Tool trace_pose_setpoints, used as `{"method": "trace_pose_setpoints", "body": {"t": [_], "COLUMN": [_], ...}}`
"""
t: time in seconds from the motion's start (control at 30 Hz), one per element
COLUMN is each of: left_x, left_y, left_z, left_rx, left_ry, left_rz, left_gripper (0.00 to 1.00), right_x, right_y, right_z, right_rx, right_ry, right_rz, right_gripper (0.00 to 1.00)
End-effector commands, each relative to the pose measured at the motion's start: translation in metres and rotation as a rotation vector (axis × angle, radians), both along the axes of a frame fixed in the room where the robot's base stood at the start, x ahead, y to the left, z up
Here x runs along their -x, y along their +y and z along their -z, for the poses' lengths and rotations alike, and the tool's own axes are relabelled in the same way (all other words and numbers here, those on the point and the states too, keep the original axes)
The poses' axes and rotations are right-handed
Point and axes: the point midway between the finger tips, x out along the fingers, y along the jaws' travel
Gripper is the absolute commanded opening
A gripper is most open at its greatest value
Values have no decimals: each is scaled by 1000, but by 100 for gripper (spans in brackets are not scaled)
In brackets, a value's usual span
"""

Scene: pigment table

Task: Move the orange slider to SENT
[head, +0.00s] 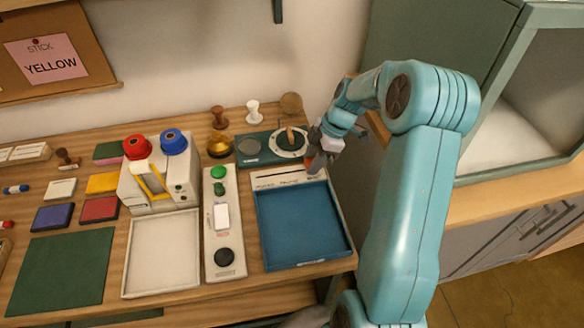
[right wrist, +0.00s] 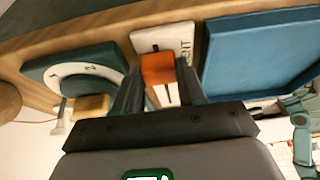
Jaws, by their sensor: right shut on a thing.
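The orange slider (right wrist: 158,68) sits between the fingers of my right gripper (right wrist: 157,85), which is shut on it. In the head view the gripper (head: 318,160) is low over the right part of the white label strip (head: 275,179), and a little orange shows at its tip. In the right wrist view the white strip (right wrist: 187,40) carries dark lettering ending in "ENT", and a dark slot line shows by the slider. The fingers hide part of the strip, so I cannot tell the slider's exact position along it. My left gripper is not in view.
The blue tray (head: 261,225) lies in front of the strip. A teal dial unit (head: 260,158) with a white ring is just behind it. A white button panel (head: 236,262) stands left of the tray. A green cabinet (head: 480,50) bounds the right.

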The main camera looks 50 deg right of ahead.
Motion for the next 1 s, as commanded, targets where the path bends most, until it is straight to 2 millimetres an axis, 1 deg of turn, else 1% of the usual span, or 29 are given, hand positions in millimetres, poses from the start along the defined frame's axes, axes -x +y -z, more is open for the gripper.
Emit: {"method": "trace_pose_setpoints", "body": {"t": [0.03,0.1,0.33,0.37,0.4,0.67,0.77,0.87,0.97,1.0], "left_x": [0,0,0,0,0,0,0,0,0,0], "left_y": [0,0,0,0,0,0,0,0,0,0], "left_z": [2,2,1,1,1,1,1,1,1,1], "left_rx": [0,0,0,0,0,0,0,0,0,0], "left_ry": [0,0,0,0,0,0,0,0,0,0], "left_rz": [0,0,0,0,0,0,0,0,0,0], "left_gripper": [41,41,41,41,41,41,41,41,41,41], "right_x": [3,5,6,6,6,4,5,8,14,17], "right_y": [-2,-3,-4,-4,-4,-3,-5,-10,-18,-21], "right_z": [3,2,2,2,2,1,-4,-17,-39,-49], "right_rx": [-2,-2,0,0,0,-1,1,4,6,6], "right_ry": [5,6,7,7,7,4,2,0,-1,-1], "right_rz": [-1,-2,-3,-3,-2,-2,-1,0,1,1], "right_gripper": [0,0,0,43,51,51,51,51,51,51]}}
